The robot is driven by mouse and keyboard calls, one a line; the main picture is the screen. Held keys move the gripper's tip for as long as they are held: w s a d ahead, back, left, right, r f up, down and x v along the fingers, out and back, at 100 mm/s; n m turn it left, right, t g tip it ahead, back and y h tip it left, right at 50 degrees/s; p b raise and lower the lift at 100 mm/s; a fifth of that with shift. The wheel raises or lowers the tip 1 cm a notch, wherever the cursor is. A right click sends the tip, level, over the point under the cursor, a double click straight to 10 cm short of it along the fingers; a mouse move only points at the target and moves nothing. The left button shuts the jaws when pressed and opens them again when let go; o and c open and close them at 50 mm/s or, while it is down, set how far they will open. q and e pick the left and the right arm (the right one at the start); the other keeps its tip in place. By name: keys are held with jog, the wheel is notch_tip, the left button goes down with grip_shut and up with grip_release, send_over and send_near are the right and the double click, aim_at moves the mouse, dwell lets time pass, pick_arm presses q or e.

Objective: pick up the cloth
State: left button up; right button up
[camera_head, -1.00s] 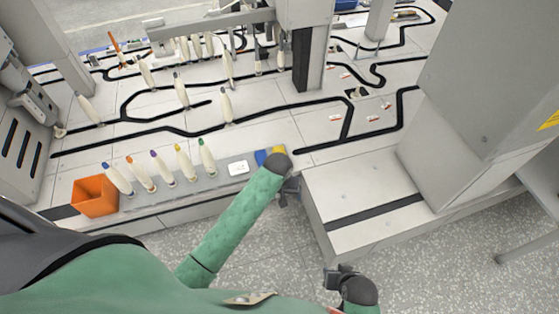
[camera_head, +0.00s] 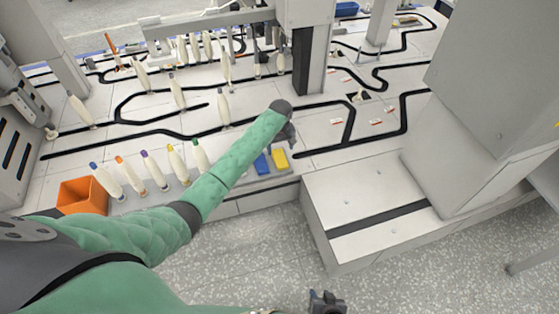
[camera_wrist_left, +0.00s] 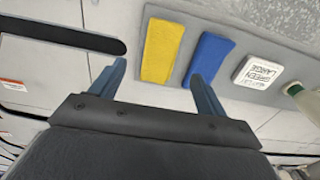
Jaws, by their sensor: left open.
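A yellow flat block-like piece (camera_head: 280,160) and a blue one (camera_head: 262,164) lie side by side at the right end of the grey tray (camera_head: 292,168). Which one is the cloth I cannot tell. My left gripper (camera_head: 290,138) is above and just behind them. In the left wrist view my left gripper (camera_wrist_left: 157,75) is open and empty, its fingers spread around the line of the yellow piece (camera_wrist_left: 162,50). The blue piece (camera_wrist_left: 208,60) is beyond the right finger. My right gripper (camera_head: 325,299) is low at the bottom edge, and its jaw state is unclear.
A white labelled box (camera_wrist_left: 257,72) lies on the tray past the blue piece. Several bobbins with coloured tips (camera_head: 132,177) and an orange bin (camera_head: 82,196) are to the left. A grey column (camera_head: 312,55) stands behind. The white surface right of my left gripper is clear.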

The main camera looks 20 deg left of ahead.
aim_at(280, 158)
pick_arm(q)
jog(key=shift+a+f+b, duration=0.1)
jog(key=shift+f+b, duration=0.35)
jog(key=shift+f, duration=2.95)
jog(key=c, duration=1)
jog(key=shift+r, duration=0.15)
jog(key=shift+r, duration=0.35)
jog(key=r, duration=0.2)
jog(key=s+d+r+p, duration=0.1)
jog(key=shift+r, duration=0.4)
jog(key=s+d+r, duration=0.3)
jog(key=s+d+r+p, duration=0.1)
jog(key=s+d+r, duration=0.2)
jog(key=s+d, duration=0.1)
jog(key=shift+s+r, duration=0.15)
jog(key=shift+s, duration=0.15)
